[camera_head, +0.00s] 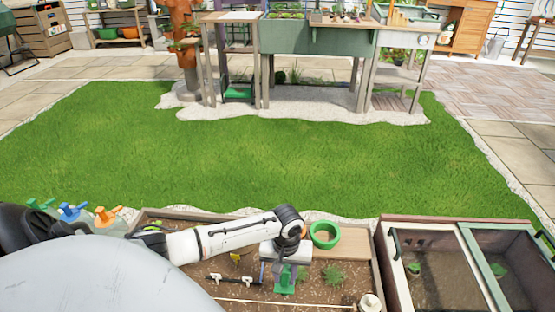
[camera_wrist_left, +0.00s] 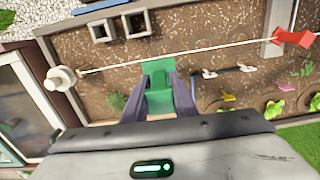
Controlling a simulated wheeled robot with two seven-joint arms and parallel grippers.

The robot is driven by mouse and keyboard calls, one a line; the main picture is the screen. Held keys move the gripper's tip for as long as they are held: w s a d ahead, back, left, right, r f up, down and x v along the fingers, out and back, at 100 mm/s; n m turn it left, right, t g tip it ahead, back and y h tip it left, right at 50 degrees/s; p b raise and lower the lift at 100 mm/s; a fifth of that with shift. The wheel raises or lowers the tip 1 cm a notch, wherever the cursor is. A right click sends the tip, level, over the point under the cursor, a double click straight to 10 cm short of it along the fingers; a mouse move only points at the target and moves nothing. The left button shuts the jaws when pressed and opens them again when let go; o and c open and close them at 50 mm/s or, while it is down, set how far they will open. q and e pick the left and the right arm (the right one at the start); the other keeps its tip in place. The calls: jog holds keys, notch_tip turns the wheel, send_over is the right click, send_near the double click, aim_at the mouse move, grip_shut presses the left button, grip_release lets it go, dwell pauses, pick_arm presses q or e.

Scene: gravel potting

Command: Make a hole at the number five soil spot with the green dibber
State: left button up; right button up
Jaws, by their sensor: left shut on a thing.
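My left gripper (camera_head: 284,272) is over the soil bed (camera_head: 318,296), shut on the green dibber (camera_head: 285,283). In the left wrist view, the fingers (camera_wrist_left: 156,98) close on both sides of the dibber's green body (camera_wrist_left: 158,84). The dibber's tip is hidden, and I cannot tell whether it touches the soil. No number five can be read on the soil (camera_wrist_left: 195,42). My right gripper is not in view.
A white string (camera_head: 285,303) runs across the bed to a pale reel (camera_head: 370,303). A dark bar with white clips (camera_head: 235,279) lies left of the gripper. A cold frame (camera_head: 386,262) borders the bed on the right.

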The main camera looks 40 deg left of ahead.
pick_arm(q)
jog(key=shift+s+a+f, duration=0.6)
jog(key=shift+s+f, duration=0.15)
jog(key=shift+s+a+f, duration=0.1)
jog(key=shift+f, duration=0.15)
notch_tip(320, 180, down, 8)
jog(key=b, duration=0.7)
jog(key=shift+r, duration=0.25)
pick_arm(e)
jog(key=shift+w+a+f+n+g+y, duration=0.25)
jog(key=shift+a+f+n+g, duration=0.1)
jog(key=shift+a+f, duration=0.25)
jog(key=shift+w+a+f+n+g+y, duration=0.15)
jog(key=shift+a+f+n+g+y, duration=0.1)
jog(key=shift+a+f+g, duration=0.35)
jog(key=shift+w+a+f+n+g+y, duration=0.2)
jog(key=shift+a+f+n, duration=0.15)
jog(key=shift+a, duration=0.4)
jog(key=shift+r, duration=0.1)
pick_arm(q)
jog(key=shift+s+p, duration=0.1)
jog(key=shift+p, duration=0.5)
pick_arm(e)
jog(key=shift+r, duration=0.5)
pick_arm(q)
jog(key=shift+f, duration=0.1)
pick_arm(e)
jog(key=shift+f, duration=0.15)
